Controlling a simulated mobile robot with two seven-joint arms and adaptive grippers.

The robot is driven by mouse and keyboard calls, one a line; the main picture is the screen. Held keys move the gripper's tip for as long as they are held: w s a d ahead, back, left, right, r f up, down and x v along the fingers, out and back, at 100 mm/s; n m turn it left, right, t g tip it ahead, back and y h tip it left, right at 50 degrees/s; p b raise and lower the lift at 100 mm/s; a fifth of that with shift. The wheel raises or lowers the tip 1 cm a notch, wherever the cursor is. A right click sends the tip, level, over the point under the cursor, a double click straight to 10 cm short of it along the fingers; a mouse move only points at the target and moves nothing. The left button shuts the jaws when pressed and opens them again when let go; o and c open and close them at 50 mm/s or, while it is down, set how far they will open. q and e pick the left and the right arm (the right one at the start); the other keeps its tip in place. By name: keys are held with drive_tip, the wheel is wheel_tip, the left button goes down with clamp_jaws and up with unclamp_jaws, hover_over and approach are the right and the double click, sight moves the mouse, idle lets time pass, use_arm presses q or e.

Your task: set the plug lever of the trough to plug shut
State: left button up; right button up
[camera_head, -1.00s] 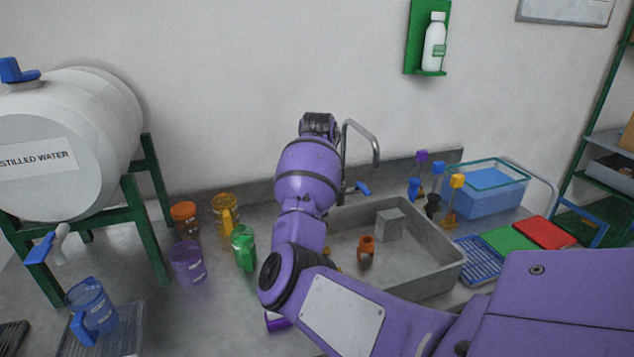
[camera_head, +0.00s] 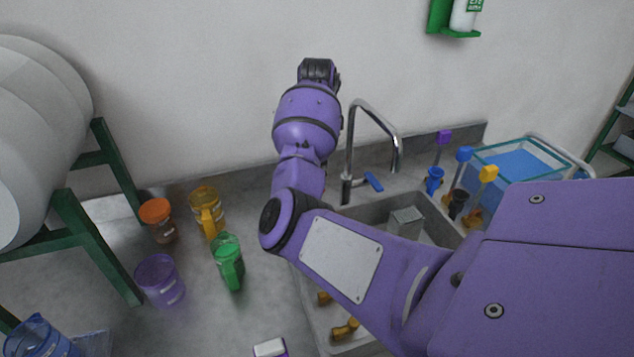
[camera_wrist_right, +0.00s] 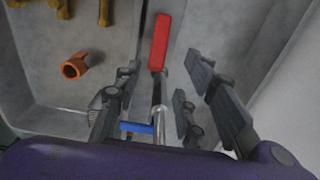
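The trough (camera_head: 312,290) is a grey sink, partly hidden behind my right arm in the head view; its grey wall and floor (camera_wrist_right: 35,50) show in the right wrist view. A red lever handle (camera_wrist_right: 160,42), which looks like the plug lever, shows in the right wrist view. It lies just ahead of my right gripper (camera_wrist_right: 163,78), roughly in line with the gap between the fingers. The fingers are apart, with nothing seen held between them. Contact with the lever cannot be told. My right gripper is hidden in the head view. My left gripper is not in view.
The curved tap (camera_head: 375,110) with its blue handle (camera_head: 373,182) stands behind the trough; the blue handle shows low between the fingers (camera_wrist_right: 140,127). An orange fitting (camera_wrist_right: 74,66) lies in the trough. A green jug (camera_head: 228,262) and other jugs stand left of my arm.

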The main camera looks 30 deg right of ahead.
drive_tip(key=f, duration=0.6)
drive_tip(key=shift+s+a+f, duration=0.15)
drive_tip(key=shift+s+a, duration=0.05)
drive_tip(key=shift+s, duration=0.1)
drive_tip(key=shift+f, duration=0.5)
drive_tip(key=shift+w, duration=0.1)
clamp_jaws()
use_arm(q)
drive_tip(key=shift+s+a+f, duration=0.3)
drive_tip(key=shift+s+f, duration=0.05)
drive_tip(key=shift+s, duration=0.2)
